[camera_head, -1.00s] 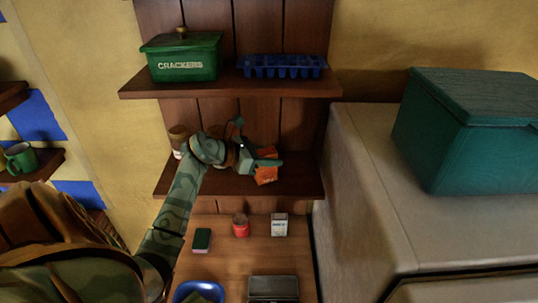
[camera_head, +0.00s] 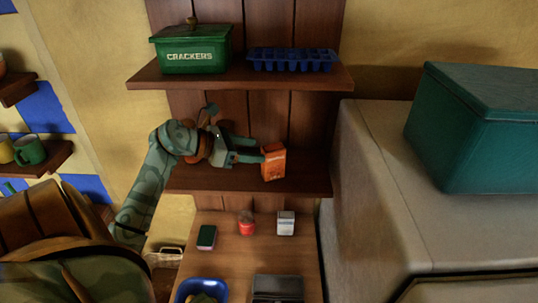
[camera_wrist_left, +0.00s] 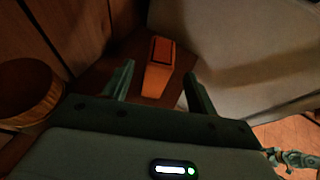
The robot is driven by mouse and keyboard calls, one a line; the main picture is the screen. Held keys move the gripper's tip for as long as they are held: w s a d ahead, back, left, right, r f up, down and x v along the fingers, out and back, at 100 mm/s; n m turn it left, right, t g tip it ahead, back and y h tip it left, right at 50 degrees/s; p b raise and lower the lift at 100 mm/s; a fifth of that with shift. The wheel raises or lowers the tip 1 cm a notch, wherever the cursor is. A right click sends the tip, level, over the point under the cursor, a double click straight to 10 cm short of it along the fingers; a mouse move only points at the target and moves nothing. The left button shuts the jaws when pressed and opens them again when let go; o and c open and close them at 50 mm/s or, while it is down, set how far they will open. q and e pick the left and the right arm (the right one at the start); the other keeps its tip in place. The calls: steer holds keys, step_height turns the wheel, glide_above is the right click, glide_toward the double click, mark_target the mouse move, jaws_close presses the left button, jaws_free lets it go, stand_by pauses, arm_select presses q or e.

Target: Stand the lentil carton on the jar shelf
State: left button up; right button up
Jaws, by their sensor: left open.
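The lentil carton, an orange box (camera_head: 273,162), stands upright on the lower wooden shelf (camera_head: 210,183), near its right end. It also shows in the left wrist view (camera_wrist_left: 157,68), ahead of and between the finger lines. My left gripper (camera_head: 261,150) is open, with its fingertips at the carton's left side. In the left wrist view the open fingers (camera_wrist_left: 158,84) have a gap between them with the carton in it. I cannot tell whether a finger touches it. A brown round jar (camera_wrist_left: 28,92) is at the left of the wrist view.
The upper shelf (camera_head: 240,82) holds a green crackers tin (camera_head: 190,50) and a blue tray (camera_head: 290,60). Below are a red can (camera_head: 247,226), a white box (camera_head: 285,223), a sponge (camera_head: 206,237) and a blue bowl (camera_head: 183,293). A pale bulky block (camera_head: 375,170) bounds the right.

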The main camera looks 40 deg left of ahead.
arm_select(q)
steer(key=v, duration=0.4)
steer(key=shift+d+r+b, duration=0.1)
steer(key=shift+b, duration=0.2)
stand_by(0.3)
